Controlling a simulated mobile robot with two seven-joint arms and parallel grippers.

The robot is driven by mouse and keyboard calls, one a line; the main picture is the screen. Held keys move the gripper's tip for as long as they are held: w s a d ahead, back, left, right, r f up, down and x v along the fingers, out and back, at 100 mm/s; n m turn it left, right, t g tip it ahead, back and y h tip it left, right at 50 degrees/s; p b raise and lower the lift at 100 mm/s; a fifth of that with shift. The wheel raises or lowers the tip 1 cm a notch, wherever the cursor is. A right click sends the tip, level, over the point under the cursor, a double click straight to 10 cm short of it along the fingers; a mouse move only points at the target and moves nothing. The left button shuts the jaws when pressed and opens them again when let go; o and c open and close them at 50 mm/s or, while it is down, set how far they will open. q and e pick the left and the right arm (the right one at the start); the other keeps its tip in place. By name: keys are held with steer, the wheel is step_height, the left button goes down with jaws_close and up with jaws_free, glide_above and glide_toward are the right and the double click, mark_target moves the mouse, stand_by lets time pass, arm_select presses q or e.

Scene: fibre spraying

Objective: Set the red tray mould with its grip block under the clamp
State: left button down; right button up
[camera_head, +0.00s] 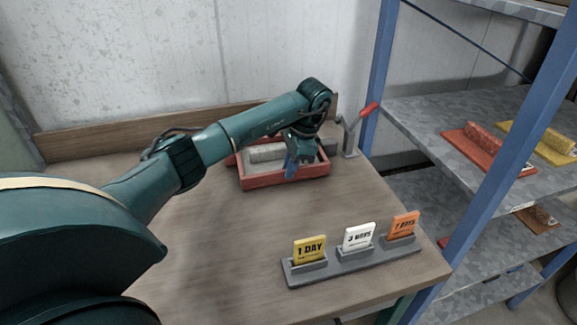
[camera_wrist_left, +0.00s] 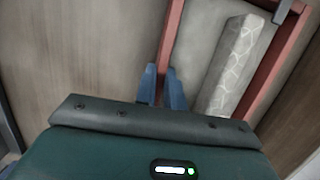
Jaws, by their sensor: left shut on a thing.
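The red tray mould (camera_head: 262,181) lies on the wooden table at the back. Its floor is grey, and a pale grey block with a light vein pattern (camera_head: 266,152) lies along its far side; the block also shows in the left wrist view (camera_wrist_left: 236,65). My left gripper (camera_head: 291,168) reaches down over the tray. In the left wrist view its blue fingers (camera_wrist_left: 164,75) are shut on the tray's red wall (camera_wrist_left: 172,38). The clamp (camera_head: 350,140), with a red lever handle, stands just right of the tray. Its pressing end is partly hidden behind my wrist. My right gripper is out of view.
A grey holder (camera_head: 352,266) with yellow, white and orange day cards stands at the table's front right. A blue-framed shelf rack on the right holds a red piece (camera_head: 477,150) and a yellow piece (camera_head: 541,141). The table's middle is clear. A low wooden board (camera_head: 110,139) edges the back.

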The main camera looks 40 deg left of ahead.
arm_select(q)
steer(key=shift+w, duration=0.1)
stand_by(0.3)
